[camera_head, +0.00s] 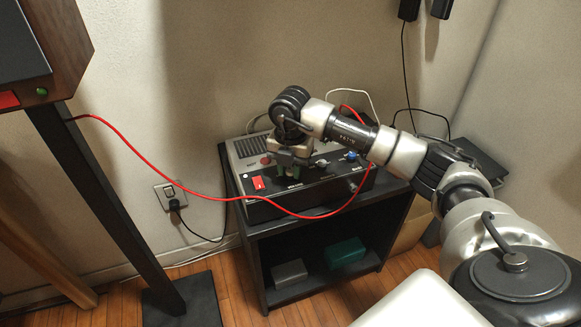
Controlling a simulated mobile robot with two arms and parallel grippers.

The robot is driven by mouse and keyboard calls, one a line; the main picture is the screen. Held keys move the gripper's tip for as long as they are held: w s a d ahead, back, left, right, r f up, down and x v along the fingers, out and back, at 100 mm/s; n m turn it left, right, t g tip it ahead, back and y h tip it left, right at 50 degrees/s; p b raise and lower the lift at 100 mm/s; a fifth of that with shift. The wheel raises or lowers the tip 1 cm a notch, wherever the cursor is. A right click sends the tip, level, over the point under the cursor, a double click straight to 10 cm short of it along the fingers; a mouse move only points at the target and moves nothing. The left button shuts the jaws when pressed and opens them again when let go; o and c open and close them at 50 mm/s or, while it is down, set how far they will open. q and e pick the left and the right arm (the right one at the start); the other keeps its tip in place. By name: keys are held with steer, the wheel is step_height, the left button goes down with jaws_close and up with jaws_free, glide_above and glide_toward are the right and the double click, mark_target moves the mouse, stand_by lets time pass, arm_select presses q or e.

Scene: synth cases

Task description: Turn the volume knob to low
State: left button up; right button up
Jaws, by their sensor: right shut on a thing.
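A grey and black audio unit (318,186) sits on top of a dark cabinet. My right gripper (292,163) points down onto the panel, left of these two knobs. It is shut on a knob that its fingers mostly hide. I cannot read the panel labels or see where the held knob points. My left gripper is not in view.
A red cable (190,195) hangs from the dark stand (110,205) at left and crosses the unit's front. The cabinet (262,245) holds a grey box (290,273) and a teal box (345,252) below. A plug sits in the wall outlet (170,193).

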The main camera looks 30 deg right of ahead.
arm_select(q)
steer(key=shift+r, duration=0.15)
arm_select(e)
steer(key=shift+r+n, duration=0.1)
steer(key=shift+n, duration=0.2)
steer(key=shift+n+p, duration=0.45)
steer(key=shift+n, duration=0.35)
steer(key=n, duration=0.2)
steer(key=shift+n+p, duration=0.35)
steer(key=shift+n, duration=0.85)
steer(key=n, duration=0.2)
steer(key=shift+n+p, duration=0.3)
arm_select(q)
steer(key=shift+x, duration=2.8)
arm_select(e)
steer(key=shift+n, duration=1.4)
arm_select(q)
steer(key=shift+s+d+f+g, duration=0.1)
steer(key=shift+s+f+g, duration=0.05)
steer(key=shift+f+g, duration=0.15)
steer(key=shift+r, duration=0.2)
arm_select(e)
steer(key=o, duration=0.9)
